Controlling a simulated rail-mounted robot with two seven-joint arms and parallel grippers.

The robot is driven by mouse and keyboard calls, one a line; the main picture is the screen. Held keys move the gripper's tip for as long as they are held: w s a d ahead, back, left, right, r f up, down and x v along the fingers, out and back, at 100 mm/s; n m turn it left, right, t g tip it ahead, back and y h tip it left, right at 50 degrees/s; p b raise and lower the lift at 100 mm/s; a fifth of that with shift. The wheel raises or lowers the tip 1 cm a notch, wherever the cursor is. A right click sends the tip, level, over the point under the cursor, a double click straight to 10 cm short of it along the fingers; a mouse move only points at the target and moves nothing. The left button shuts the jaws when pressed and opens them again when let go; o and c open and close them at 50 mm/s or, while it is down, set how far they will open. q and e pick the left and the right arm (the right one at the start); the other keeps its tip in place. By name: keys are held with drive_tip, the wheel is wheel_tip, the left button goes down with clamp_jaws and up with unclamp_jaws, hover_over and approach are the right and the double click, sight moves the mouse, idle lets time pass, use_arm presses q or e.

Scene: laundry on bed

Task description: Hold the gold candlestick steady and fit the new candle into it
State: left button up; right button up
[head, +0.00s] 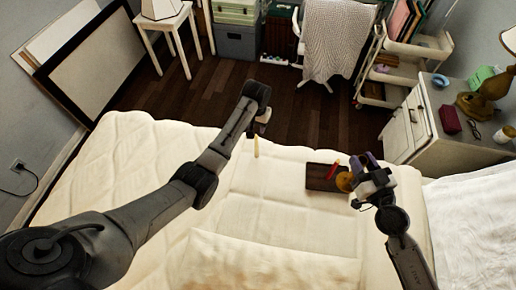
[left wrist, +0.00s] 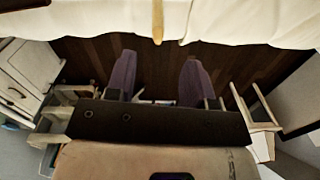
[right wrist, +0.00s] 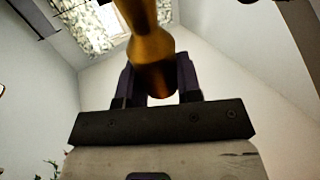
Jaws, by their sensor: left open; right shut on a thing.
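A gold candlestick (head: 345,182) is between the fingers of my right gripper (head: 366,170), which is shut on it over the bed by a dark tray. The right wrist view shows the candlestick (right wrist: 151,50) between the dark fingers; its far end runs out of the top of that view. A pale yellow candle (head: 256,147) is near the bed's far edge, just below my left gripper (head: 263,120). In the left wrist view the candle (left wrist: 158,20) is beyond the fingers, apart from them. My left gripper is open and empty.
The dark tray (head: 320,184) lies on the bed with a red stick-like thing (head: 334,165) at it. The white quilt (head: 280,205) is mostly clear. A white nightstand (head: 450,145) with several items stands at right. Beyond the bed's far edge is dark floor (head: 310,120).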

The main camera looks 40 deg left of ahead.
sight(256, 138)
use_arm(q)
drive_tip(key=shift+d+f, duration=0.1)
drive_tip(key=shift+f, duration=3.95)
drive_tip(key=shift+c, duration=0.4)
clamp_jaws()
